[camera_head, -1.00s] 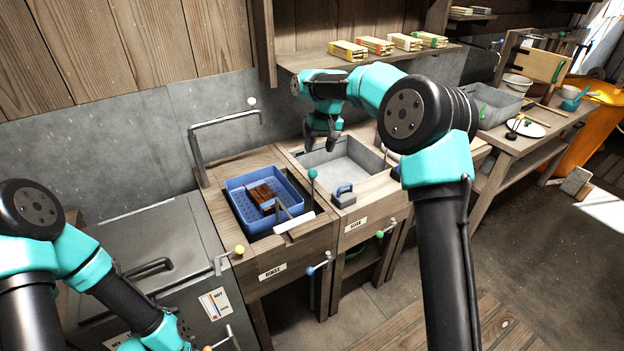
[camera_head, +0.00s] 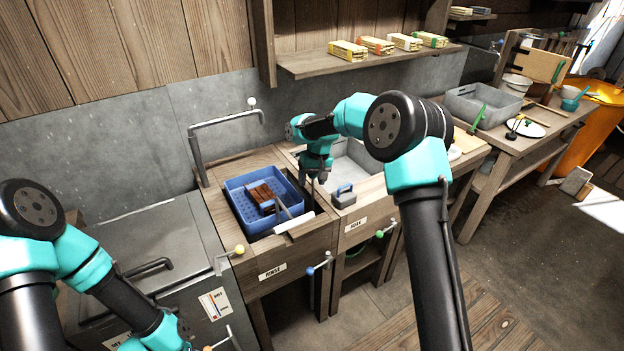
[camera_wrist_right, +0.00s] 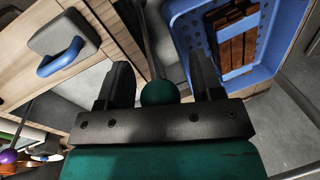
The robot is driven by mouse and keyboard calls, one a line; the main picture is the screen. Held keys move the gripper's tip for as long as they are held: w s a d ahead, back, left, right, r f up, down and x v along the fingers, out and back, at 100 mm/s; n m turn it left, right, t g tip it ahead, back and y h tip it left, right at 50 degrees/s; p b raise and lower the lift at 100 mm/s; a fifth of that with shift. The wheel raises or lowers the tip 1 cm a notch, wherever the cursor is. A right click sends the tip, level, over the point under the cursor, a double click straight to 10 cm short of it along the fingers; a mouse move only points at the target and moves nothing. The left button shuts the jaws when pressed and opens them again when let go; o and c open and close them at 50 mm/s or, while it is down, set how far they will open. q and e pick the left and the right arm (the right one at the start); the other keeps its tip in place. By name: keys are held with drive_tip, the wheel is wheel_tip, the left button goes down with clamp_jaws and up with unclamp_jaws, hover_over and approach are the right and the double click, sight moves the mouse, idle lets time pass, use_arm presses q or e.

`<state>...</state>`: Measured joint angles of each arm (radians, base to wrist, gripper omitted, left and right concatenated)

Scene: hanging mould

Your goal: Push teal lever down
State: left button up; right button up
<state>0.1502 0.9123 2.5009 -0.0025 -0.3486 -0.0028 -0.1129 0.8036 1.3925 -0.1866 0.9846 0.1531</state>
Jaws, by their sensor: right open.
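The teal lever's ball knob (camera_wrist_right: 160,92) is between the two fingers of my right gripper (camera_wrist_right: 162,78) in the right wrist view. The fingers are open, with the knob near their base and a grey rod running on from it. In the head view my right gripper (camera_head: 314,174) points down between the blue basket and the grey sink, and it hides the knob. I cannot tell whether the fingers touch the knob. My left arm (camera_head: 90,260) is at the lower left, with its gripper out of view.
The blue basket (camera_head: 236,205) holds brown pieces and stands left of my right gripper. A grey block with a blue handle (camera_head: 343,195) sits close on the right, by the sink (camera_head: 352,165). Levers with yellow (camera_head: 239,249), blue (camera_head: 310,271) and green (camera_head: 379,234) knobs are in front.

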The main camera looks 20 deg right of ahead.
drive_tip(key=shift+c, duration=0.2)
clamp_jaws()
drive_tip(key=shift+f, duration=2.25)
drive_tip(key=shift+o, duration=0.2)
unclamp_jaws()
drive_tip(key=shift+r, duration=0.1)
drive_tip(key=d+r, duration=0.3)
drive_tip(key=r, duration=1.4)
drive_tip(key=shift+d, duration=0.15)
